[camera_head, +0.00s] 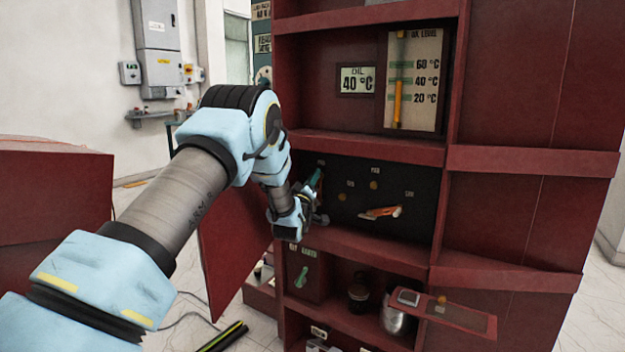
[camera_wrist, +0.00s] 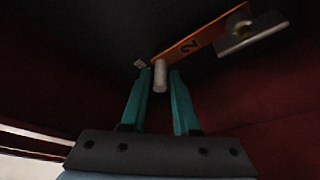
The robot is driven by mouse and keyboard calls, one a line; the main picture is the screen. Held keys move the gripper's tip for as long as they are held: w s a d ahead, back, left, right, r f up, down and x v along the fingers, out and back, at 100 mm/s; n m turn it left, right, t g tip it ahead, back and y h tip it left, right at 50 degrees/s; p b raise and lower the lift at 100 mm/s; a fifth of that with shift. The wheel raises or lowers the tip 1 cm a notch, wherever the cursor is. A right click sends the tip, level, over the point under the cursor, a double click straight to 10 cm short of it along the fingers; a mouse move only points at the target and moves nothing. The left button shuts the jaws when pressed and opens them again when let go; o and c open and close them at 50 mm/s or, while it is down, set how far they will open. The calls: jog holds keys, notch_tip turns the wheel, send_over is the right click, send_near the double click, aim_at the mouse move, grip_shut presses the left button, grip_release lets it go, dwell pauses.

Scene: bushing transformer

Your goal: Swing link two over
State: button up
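In the wrist view, link two (camera_wrist: 190,44) is an orange bar with a black "2". It slants up to the right from a pale grey round peg (camera_wrist: 160,78) at its near end. My gripper (camera_wrist: 161,72) has two teal fingers, spread apart, with the peg between their tips. Dark gaps show on both sides of the peg, so the fingers look open. In the head view, my gripper (camera_head: 316,182) is at the left of the black panel (camera_head: 345,205). An orange link (camera_head: 381,212) shows at the right of that panel; its number is not readable there.
A grey metal block (camera_wrist: 252,34) sits at the link's far end. Red cabinet walls (camera_wrist: 270,130) close in around my gripper. In the head view, the panel carries small brass-coloured studs (camera_head: 374,185) and labels. A shelf with a pot (camera_head: 394,318) lies below, and a red door (camera_head: 228,240) stands open.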

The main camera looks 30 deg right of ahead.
grip_shut()
dwell(1.0)
